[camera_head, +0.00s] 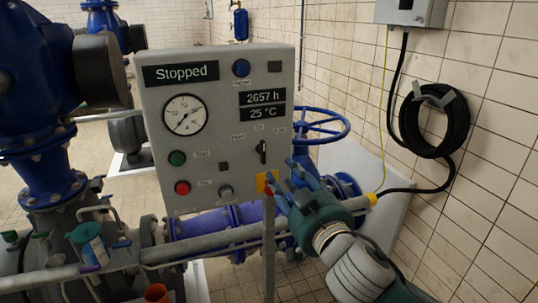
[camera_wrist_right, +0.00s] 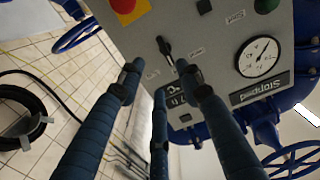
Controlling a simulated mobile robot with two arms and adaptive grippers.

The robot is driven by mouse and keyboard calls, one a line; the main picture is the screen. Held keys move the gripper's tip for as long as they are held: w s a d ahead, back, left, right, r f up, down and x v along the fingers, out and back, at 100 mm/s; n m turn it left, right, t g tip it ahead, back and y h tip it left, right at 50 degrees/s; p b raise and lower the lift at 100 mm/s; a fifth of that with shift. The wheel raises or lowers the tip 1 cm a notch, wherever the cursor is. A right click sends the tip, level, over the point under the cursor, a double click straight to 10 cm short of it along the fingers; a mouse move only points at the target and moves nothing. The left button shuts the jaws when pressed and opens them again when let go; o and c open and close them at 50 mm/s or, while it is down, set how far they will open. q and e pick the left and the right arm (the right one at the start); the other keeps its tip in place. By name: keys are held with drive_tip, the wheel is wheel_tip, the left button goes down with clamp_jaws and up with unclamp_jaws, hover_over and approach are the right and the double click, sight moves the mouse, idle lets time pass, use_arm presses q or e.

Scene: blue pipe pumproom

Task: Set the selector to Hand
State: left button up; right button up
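The control panel (camera_head: 215,120) is a grey box with a "Stopped" display. Its selector (camera_head: 263,152) is a black handle at the right, below three small labels too small to read. The handle looks about upright in the head view. My right gripper (camera_head: 277,183), with blue fingers, is in front of the panel's lower right corner, below the selector. In the right wrist view its fingers (camera_wrist_right: 158,82) are spread and empty, with the selector (camera_wrist_right: 164,46) just beyond them, apparently untouched. My left gripper is not in view.
A yellow plate with a red button (camera_wrist_right: 125,6) is near the selector, partly hidden by my gripper in the head view. Green (camera_head: 177,158) and red (camera_head: 182,188) buttons sit at left. A blue handwheel (camera_head: 318,124) and pipes (camera_head: 215,222) stand close behind the panel.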

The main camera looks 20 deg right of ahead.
drive_tip(key=w+r, duration=0.1)
drive_tip(key=p, duration=0.4)
approach(268, 154)
drive_tip(key=w+a+r, duration=0.2)
drive_tip(key=w+r, duration=0.1)
drive_tip(key=w, duration=0.2)
drive_tip(key=shift+f+b, duration=0.15)
drive_tip(key=shift+b, duration=0.15)
drive_tip(key=c, duration=0.8)
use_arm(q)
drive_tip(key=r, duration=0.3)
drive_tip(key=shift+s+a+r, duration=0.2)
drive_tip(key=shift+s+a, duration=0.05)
use_arm(e)
clamp_jaws()
